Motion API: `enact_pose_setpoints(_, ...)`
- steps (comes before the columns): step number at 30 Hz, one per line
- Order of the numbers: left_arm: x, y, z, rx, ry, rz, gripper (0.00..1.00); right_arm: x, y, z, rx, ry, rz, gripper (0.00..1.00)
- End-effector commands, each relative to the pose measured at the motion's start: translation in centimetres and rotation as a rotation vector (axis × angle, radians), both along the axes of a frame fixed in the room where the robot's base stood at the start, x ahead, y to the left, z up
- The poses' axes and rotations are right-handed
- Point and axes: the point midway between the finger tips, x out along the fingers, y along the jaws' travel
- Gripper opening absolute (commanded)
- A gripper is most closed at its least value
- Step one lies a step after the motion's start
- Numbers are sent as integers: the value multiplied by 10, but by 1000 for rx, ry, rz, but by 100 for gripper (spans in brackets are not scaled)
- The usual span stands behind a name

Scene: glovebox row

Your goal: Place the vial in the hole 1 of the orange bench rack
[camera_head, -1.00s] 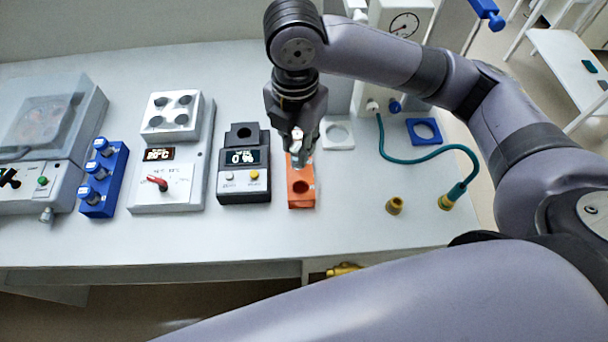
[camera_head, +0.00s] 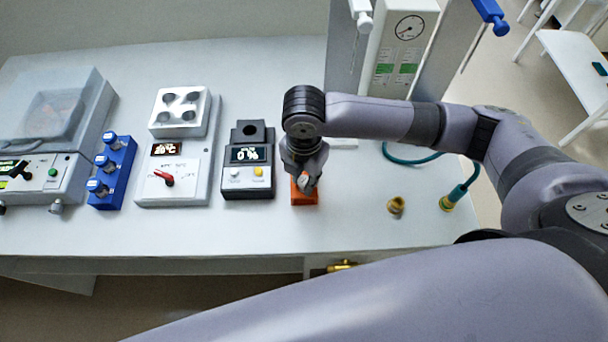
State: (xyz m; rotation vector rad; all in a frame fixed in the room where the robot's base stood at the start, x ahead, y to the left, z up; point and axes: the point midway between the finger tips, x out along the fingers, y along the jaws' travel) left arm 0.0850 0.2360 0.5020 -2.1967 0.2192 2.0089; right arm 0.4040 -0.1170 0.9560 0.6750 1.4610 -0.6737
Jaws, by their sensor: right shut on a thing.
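The orange bench rack (camera_head: 304,198) stands on the bench right of the dark meter, and only its front part shows. My right gripper (camera_head: 304,182) points down directly over the rack and is shut on the vial. Only a small pale bit of the vial (camera_head: 305,180) shows between the fingers. The gripper hides the rack's holes, so I cannot tell whether the vial is in a hole or just above one. My left gripper is not in view.
Left of the rack stand a dark meter (camera_head: 249,178), a white heater block with a red knob (camera_head: 175,178), a blue rack with capped vials (camera_head: 114,172) and a centrifuge (camera_head: 55,110). To the right are a brass fitting (camera_head: 396,206) and a teal hose (camera_head: 462,187). The front bench strip is clear.

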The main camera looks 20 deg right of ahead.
Motion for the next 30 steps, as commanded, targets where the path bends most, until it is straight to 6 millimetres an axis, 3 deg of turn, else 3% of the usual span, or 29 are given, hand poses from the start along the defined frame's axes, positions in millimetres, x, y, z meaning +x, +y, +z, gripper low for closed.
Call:
enact_pose_setpoints(17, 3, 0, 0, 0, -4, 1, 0, -2, 0, -16, -3, 8, 0, 0)
enact_pose_setpoints(18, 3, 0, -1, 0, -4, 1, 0, -3, 0, -17, -4, 9, 0, 23)
enact_pose_setpoints(27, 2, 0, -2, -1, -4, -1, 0, -3, -1, -18, -4, 11, -2, 42)
enact_pose_setpoints(30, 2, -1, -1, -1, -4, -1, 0, -4, -1, -18, -4, 12, -2, 42)
